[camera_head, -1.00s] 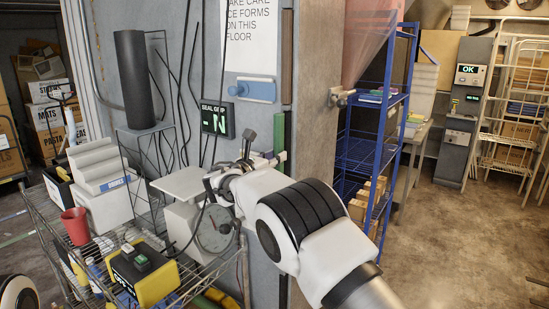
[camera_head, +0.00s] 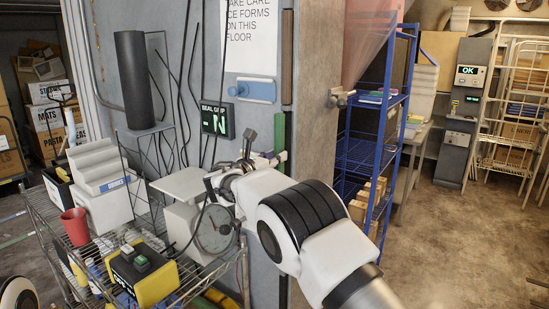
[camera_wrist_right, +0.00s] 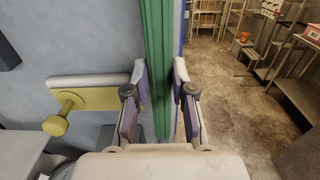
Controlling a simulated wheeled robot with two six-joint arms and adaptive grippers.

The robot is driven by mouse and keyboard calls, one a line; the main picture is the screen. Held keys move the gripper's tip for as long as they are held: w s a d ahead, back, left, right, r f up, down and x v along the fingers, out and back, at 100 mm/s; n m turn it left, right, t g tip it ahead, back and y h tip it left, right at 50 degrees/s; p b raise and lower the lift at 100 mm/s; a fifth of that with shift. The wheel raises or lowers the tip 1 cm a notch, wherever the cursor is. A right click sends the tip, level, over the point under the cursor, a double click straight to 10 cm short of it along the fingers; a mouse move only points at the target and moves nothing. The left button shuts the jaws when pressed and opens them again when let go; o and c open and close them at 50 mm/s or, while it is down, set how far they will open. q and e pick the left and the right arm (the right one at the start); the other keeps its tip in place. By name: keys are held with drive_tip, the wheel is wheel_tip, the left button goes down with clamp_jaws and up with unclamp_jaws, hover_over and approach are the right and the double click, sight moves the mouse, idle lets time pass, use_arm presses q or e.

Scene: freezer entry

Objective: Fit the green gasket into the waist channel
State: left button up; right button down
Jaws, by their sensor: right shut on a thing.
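The green gasket (camera_head: 281,132) stands upright along the edge of the grey wall panel in the head view. In the right wrist view the gasket (camera_wrist_right: 158,60) runs as a long ribbed strip from the top of the picture down between the two fingers. My right gripper (camera_head: 272,156) is at the panel edge and is shut on the gasket; the fingers also show on either side of it in the right wrist view (camera_wrist_right: 160,90). The waist channel cannot be made out behind the gasket and gripper. My left gripper is not in view.
A blue handle plate (camera_head: 250,90) is fixed to the panel above left of the right gripper. A wire cart (camera_head: 185,290) with a dial scale (camera_head: 215,229) and a yellow-black box (camera_head: 150,279) stands at lower left.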

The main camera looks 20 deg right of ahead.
drive_tip(key=shift+p+x, duration=0.5)
drive_tip(key=shift+x, duration=1.05)
drive_tip(key=shift+w+d+r, duration=0.1)
drive_tip(key=c, duration=1.1)
unclamp_jaws()
drive_tip(key=shift+o, duration=1)
drive_tip(key=shift+w+d, duration=0.1)
drive_tip(key=shift+d, duration=0.05)
drive_tip(key=o, duration=0.6)
